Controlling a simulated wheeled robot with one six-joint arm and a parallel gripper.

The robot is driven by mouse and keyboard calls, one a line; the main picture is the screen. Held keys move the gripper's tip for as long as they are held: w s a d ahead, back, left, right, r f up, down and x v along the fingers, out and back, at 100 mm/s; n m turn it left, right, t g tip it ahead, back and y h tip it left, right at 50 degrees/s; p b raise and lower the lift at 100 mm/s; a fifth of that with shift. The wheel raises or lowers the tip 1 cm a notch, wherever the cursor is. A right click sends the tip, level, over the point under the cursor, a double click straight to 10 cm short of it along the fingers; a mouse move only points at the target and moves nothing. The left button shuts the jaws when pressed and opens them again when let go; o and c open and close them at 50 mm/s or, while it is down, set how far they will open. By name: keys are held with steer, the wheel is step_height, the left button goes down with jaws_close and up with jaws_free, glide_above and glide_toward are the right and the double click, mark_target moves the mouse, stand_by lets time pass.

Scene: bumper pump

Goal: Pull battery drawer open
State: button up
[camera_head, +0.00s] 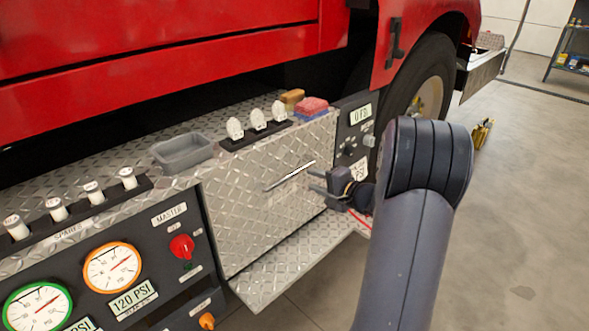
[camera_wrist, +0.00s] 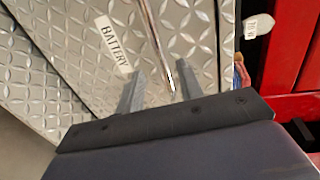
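The battery drawer (camera_head: 255,210) has a diamond-plate front and looks shut, flush with the panel around it. Its thin bar handle (camera_head: 289,176) runs across the upper part of the front. In the wrist view a BATTERY label (camera_wrist: 114,46) sits beside the handle (camera_wrist: 152,38). My gripper (camera_head: 316,181) is in front of the drawer at the right end of the handle. In the wrist view my gripper (camera_wrist: 158,75) is open, with the end of the handle showing between its two fingers. I cannot tell whether either finger touches it.
A grey tray (camera_head: 182,152), several white-topped items and red and tan blocks (camera_head: 311,105) rest on the ledge above. A gauge panel (camera_head: 120,270) with a red MASTER knob (camera_head: 181,247) is at left. A diamond-plate step (camera_head: 290,265) juts out below. Floor at right is mostly clear.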

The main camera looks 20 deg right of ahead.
mark_target(297, 175)
steer(key=x, duration=0.8)
steer(key=shift+w+a+f, duration=0.15)
steer(key=shift+w, duration=0.1)
steer(key=shift+c, duration=0.6)
jaws_close()
